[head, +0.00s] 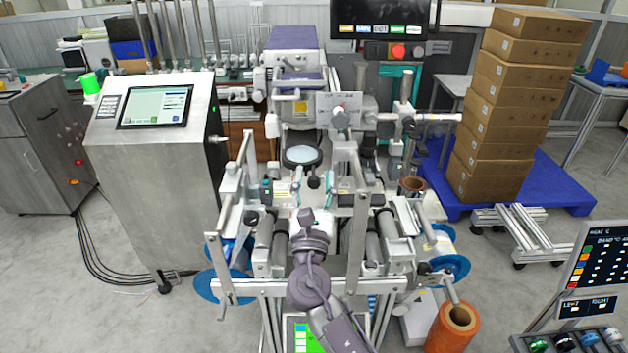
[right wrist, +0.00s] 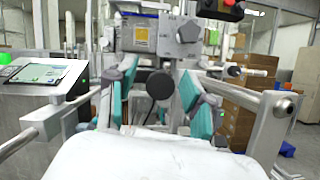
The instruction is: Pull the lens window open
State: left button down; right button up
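The lens window (head: 302,155) looks like a round pale glass disc in a dark rim at the middle of the machine in the head view. A small dark round knob (head: 314,182) shows just below it. My right gripper (head: 311,194) reaches up from the bottom, just below the lens. In the right wrist view the gripper (right wrist: 160,98) is open, with teal-padded fingers spread to both sides. A dark round knob (right wrist: 159,85) shows in the gap between them, with space on each side. Whether it is within the fingers' depth I cannot tell. My left gripper is not in view.
Upright metal bars (head: 357,225) of the machine frame stand close on both sides of my right arm. A control cabinet with a screen (head: 155,107) stands at left. Stacked cartons (head: 510,105) stand on a blue pallet at right. An orange roll (head: 452,328) is at lower right.

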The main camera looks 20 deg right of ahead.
jog(key=shift+s, duration=0.1)
jog(key=v, duration=1.2)
